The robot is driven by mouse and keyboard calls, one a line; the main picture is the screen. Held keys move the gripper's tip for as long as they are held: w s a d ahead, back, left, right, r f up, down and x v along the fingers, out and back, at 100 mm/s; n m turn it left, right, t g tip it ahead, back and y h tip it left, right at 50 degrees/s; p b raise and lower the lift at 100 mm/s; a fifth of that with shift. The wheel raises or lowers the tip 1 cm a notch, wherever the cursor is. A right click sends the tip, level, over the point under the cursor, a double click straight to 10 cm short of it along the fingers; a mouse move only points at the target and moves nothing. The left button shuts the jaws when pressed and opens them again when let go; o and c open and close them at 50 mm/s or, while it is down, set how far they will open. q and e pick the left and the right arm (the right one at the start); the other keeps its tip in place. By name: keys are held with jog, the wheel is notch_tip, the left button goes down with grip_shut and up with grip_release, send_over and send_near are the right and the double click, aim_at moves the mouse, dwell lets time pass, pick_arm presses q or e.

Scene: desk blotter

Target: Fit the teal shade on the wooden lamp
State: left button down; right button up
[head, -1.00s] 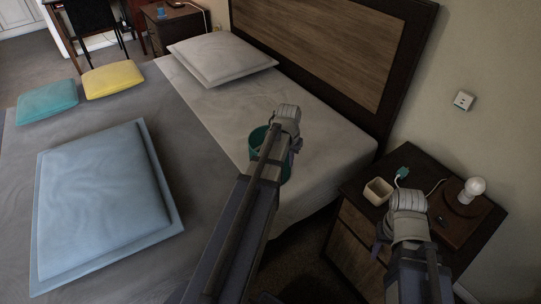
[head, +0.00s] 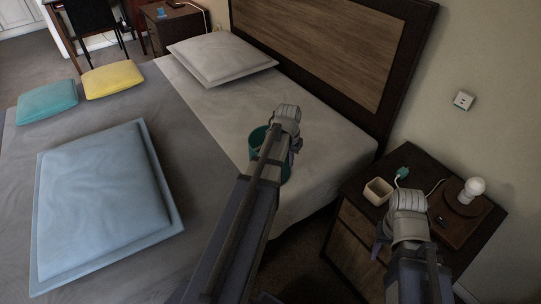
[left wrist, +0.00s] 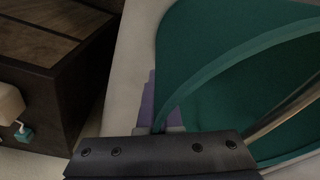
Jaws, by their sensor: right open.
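The teal shade (head: 258,138) is at the near bed edge, partly hidden behind my left arm. In the left wrist view the shade (left wrist: 220,70) fills the right side, its curved rim running down to the fingers. My left gripper (head: 293,150) appears shut on the shade's rim; one purple finger shows beside it, the other is hidden.
The dark nightstand (head: 352,186) also holds a beige cup (head: 378,191) and a teal plug (head: 402,173) on a white cord. The headboard (head: 320,45) stands behind the bed. A blue cushion (head: 100,200) lies on the bed at left. A wall socket (head: 464,100) is above the nightstand.

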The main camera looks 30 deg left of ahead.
pick_arm(q)
notch_tip(320, 180, up, 10)
jog(key=p, duration=1)
jog(key=shift+d+r, duration=0.1)
